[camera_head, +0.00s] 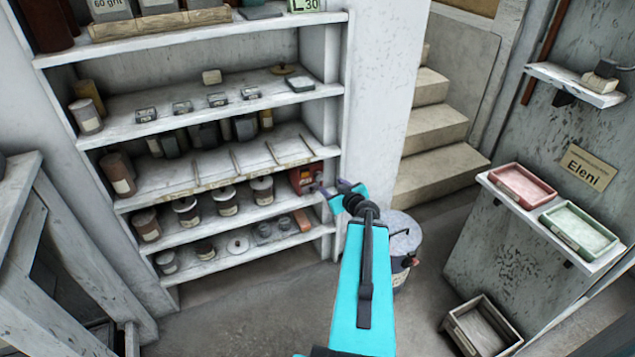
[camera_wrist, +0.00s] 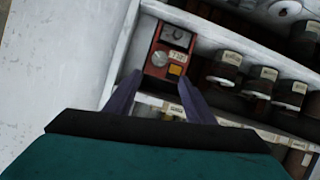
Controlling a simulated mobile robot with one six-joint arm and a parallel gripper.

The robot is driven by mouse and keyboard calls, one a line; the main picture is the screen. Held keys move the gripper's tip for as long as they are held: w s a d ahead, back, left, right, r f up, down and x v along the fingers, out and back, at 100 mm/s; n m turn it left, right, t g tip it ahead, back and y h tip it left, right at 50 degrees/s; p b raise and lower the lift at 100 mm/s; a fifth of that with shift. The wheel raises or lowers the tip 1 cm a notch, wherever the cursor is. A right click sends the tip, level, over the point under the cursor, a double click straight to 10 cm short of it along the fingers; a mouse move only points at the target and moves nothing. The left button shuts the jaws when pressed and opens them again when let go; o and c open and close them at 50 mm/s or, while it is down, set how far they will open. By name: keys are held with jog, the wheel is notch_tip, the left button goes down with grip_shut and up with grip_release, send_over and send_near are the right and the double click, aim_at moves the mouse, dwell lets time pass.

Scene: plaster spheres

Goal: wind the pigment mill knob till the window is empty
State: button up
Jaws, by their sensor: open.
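The pigment mill (camera_head: 304,179), a small red box, stands at the right end of a middle shelf. In the wrist view the mill (camera_wrist: 157,69) shows a grey patch with a round knob (camera_wrist: 179,35) at its upper part, a pale label (camera_wrist: 178,56) and a small orange square (camera_wrist: 175,70), which may be the window. My gripper (camera_head: 333,190) is just right of the mill and in front of the shelf. In the wrist view my gripper (camera_wrist: 161,79) is open, with nothing between its two dark fingers. Its tips overlap the mill's lower end; I cannot tell whether they touch it.
The white shelf unit (camera_head: 190,94) holds several labelled jars left of the mill. A lidded bucket (camera_head: 400,234) stands behind my arm. Steps (camera_head: 430,127) are behind. A wall shelf with red and green trays (camera_head: 522,187) is at right, above a floor crate (camera_head: 480,327).

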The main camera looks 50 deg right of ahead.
aim_at(319, 177)
jog(key=shift+b+x, duration=1.2)
jog(key=shift+b, duration=3.5)
jog(key=shift+w+d+f+b, duration=0.15)
jog(key=shift+w+f+b, duration=0.15)
jog(key=shift+b, duration=0.55)
jog(key=b+x, duration=0.2)
jog(key=b, duration=0.5)
jog(key=shift+x, duration=4)
